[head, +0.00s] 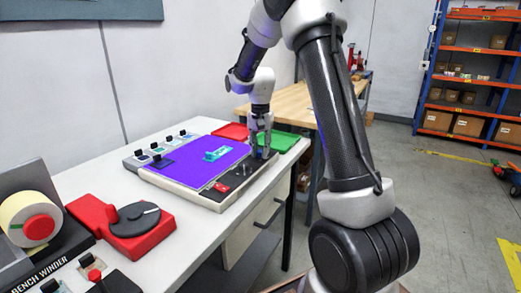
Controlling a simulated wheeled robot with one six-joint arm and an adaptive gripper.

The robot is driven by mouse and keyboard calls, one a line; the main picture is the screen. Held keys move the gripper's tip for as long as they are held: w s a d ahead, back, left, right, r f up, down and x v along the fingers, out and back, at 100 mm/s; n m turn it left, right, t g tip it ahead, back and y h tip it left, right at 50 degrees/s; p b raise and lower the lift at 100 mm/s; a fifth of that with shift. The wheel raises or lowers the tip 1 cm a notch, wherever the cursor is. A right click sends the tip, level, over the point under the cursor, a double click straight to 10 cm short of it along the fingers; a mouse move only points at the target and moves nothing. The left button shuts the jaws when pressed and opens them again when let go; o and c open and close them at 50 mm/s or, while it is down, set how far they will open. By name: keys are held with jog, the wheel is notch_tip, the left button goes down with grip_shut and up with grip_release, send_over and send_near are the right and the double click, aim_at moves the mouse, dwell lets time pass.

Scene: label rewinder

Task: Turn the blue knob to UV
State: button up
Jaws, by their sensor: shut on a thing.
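A flat light-box device (172,183) lies on the white bench, its panel (195,172) glowing purple. A control strip (232,184) runs along its right side. My gripper (261,154) points down at the far end of this strip and is shut on a small dark-blue knob there. The fingers hide most of the knob, so its pointer and the UV marking cannot be read. A small cyan object (216,154) lies on the glowing panel, with a dark piece (161,162) near the panel's left edge.
A red tray (232,131) and a green tray (284,142) lie behind the device. A red unit with a dark dial (136,216) and a bench winder with a label roll (30,219) stand at front left. A wooden table (290,105) stands behind.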

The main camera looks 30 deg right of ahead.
aim_at(260, 151)
jog(key=shift+m, duration=1.6)
jog(key=o, duration=1.1)
jog(key=shift+c, duration=0.2)
notch_tip(260, 151, up, 12)
